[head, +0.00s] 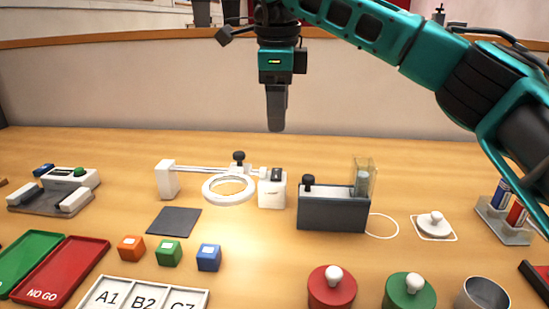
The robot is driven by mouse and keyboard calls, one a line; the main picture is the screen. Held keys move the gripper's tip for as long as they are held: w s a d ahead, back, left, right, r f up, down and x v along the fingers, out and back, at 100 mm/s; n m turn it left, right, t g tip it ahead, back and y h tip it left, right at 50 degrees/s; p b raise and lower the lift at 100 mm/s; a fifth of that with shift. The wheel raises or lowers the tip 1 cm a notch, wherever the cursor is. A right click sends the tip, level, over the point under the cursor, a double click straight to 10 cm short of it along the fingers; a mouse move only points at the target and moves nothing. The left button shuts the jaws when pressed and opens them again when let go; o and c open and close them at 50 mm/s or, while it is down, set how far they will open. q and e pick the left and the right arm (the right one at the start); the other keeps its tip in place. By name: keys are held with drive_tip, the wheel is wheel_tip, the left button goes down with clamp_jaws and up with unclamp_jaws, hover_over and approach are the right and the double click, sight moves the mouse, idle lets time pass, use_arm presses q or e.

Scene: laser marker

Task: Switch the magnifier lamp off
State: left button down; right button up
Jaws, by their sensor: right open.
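The magnifier lamp is a white ring (229,188) on a thin arm between a white post (166,180) and a white block (271,190). A black knob (239,158) stands at the ring's back, and a dark rocker-like part (277,175) sits on top of the white block. A bright patch lies on the table below the ring, so the lamp looks lit. My right gripper (276,122) points down, well above the table and above the white block. Its fingers overlap from this side, but it is open and holds nothing visible. My left gripper is not in view.
A dark box (333,209) with a clear upright panel stands right of the lamp. A dark pad (174,221) and orange (131,248), green (169,252) and blue (209,257) cubes lie in front. Red (332,291) and green (409,293) knobbed lids stand at the front right.

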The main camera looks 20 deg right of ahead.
sight(279, 173)
drive_tip(key=f+b, duration=0.1)
drive_tip(key=f, duration=0.2)
drive_tip(key=w+f, duration=0.1)
drive_tip(key=f, duration=0.3)
drive_tip(key=f+b, duration=0.1)
drive_tip(key=f, duration=0.3)
drive_tip(key=shift+w+d+b, duration=0.15)
drive_tip(key=shift+d+b, duration=0.15)
drive_tip(key=shift+w+f, duration=0.1)
drive_tip(key=shift+f, duration=0.45)
drive_tip(key=shift+c, duration=0.2)
